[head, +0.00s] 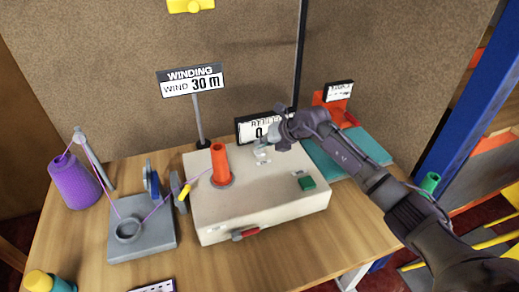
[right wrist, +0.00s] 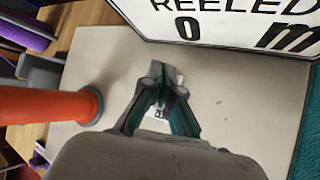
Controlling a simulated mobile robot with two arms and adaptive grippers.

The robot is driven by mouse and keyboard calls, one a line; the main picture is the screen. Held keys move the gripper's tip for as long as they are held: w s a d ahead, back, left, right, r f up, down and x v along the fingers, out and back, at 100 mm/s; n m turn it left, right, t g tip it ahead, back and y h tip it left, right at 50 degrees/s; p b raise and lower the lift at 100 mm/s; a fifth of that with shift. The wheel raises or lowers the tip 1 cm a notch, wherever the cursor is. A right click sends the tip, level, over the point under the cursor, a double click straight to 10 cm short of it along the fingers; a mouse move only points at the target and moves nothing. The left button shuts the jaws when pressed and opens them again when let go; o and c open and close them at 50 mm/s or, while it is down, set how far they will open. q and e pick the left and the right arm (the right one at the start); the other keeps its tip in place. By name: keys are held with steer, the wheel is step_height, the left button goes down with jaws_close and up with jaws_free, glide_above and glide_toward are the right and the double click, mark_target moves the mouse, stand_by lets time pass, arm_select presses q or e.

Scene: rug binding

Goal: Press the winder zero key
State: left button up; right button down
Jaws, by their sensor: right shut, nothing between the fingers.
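The winder (head: 220,212) is a cream box on the table with an orange spool (head: 219,165) standing on it. Its display (head: 247,132) at the back reads 0; the right wrist view shows "REELED 0 m" on the display (right wrist: 240,22). My right gripper (head: 262,150) is shut and empty, pointing down over the winder's top behind the green key. In the right wrist view its fingertips (right wrist: 158,72) meet just over a small pale labelled key (right wrist: 160,113), mostly hidden by the fingers. I cannot tell whether they touch it. My left gripper is not in view.
A green key (head: 306,182) and a red lever (head: 245,234) are on the winder. A grey thread guide (head: 143,245) and purple cone (head: 75,182) stand left. A sign (head: 191,81) reads "WIND 30 m". A teal mat (head: 368,150) lies right.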

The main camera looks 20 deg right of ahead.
mark_target(262, 152)
steer(key=shift+r, duration=0.1)
step_height(262, 152, up, 5)
steer(key=p, duration=0.4)
stand_by(0.3)
stand_by(0.7)
